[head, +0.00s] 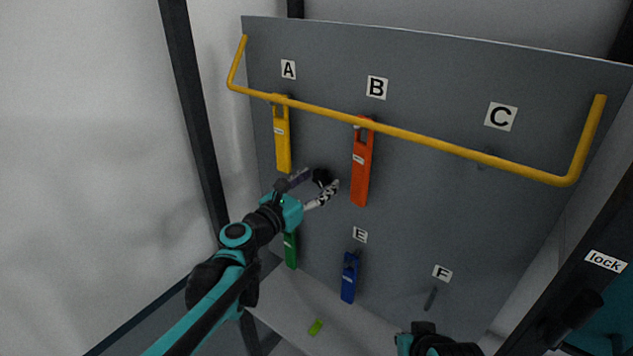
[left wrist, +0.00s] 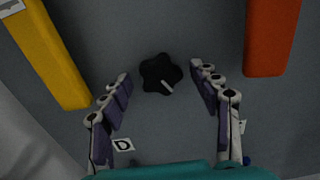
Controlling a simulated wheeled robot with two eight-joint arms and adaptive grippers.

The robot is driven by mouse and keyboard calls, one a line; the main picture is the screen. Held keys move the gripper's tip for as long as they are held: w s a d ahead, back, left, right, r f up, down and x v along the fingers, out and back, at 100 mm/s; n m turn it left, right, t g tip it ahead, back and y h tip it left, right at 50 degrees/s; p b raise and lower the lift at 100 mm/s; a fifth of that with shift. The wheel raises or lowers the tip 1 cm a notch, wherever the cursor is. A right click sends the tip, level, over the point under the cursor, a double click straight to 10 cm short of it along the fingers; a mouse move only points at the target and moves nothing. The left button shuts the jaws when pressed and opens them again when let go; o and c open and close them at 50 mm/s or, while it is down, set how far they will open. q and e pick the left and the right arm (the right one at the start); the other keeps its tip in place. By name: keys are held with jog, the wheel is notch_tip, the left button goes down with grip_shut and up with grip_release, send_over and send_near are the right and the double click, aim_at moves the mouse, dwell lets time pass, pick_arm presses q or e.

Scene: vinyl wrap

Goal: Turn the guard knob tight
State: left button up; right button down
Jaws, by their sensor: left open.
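A black lobed knob (left wrist: 160,73) with a white mark sits on the grey panel between the yellow tag and the orange tag. In the head view the knob (head: 322,177) shows at my left gripper's fingertips. My left gripper (head: 318,183) is open. In the left wrist view its fingers (left wrist: 160,76) stand to either side of the knob, with gaps on both sides. A yellow guard bar (head: 420,137) crosses the upper panel in front of the tags. Part of my right arm (head: 440,345) shows at the bottom edge; its fingers are out of view.
The panel (head: 430,210) has lettered hooks. Yellow (head: 282,140), orange (head: 361,175), green (head: 290,250) and blue (head: 349,280) tags hang there. A post with a "lock" label (head: 605,261) stands at right.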

pick_arm(q)
jog(key=c, duration=1.2)
jog(key=shift+o, duration=0.2)
